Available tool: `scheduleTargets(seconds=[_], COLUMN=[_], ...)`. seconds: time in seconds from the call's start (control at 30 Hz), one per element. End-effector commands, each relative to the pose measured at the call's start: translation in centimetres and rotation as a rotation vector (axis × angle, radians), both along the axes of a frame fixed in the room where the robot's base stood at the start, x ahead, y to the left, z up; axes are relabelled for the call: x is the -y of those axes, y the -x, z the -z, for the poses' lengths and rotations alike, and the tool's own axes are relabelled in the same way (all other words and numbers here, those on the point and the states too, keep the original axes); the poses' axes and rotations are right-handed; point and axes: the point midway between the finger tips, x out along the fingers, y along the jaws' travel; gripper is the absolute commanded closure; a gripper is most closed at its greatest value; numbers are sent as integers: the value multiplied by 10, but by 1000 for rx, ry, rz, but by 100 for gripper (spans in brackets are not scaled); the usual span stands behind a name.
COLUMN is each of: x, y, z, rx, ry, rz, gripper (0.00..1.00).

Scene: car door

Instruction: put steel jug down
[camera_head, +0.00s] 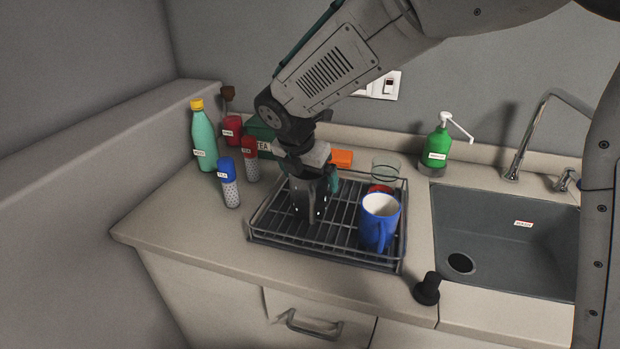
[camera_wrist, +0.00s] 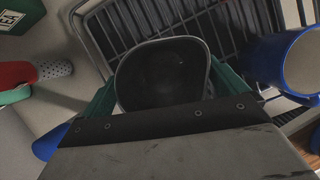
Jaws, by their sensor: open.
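The steel jug (camera_head: 308,203) is a dark grey vessel on the left part of the black wire dish rack (camera_head: 322,257). In the wrist view its round open mouth (camera_wrist: 162,75) faces my camera, and it looks upright. My gripper (camera_head: 310,180) points down over the jug. Its green fingers stand on both sides of the jug, open around it; the wrist view shows them too (camera_wrist: 165,95). Whether a finger touches the jug is hard to tell. The jug's base is mostly hidden among the bars.
A blue mug (camera_head: 379,222) stands on the rack's right side, with a clear glass (camera_head: 385,169) behind it. Left of the rack are a blue-capped shaker (camera_head: 229,183), a red-capped shaker (camera_head: 249,158) and a green bottle (camera_head: 204,137). The sink (camera_head: 500,240) is at right.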

Motion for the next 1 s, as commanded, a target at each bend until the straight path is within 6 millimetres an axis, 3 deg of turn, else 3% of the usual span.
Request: scheduleTargets(seconds=[0.3,0.5,0.9,1.0], x=[-13,-19,-21,-10], y=[22,33,38,40], z=[-64,-94,-106,-110], rx=[4,2,-1,3], ry=[-3,-1,0,-15], rz=[-2,0,0,45], gripper=[3,3,3,3])
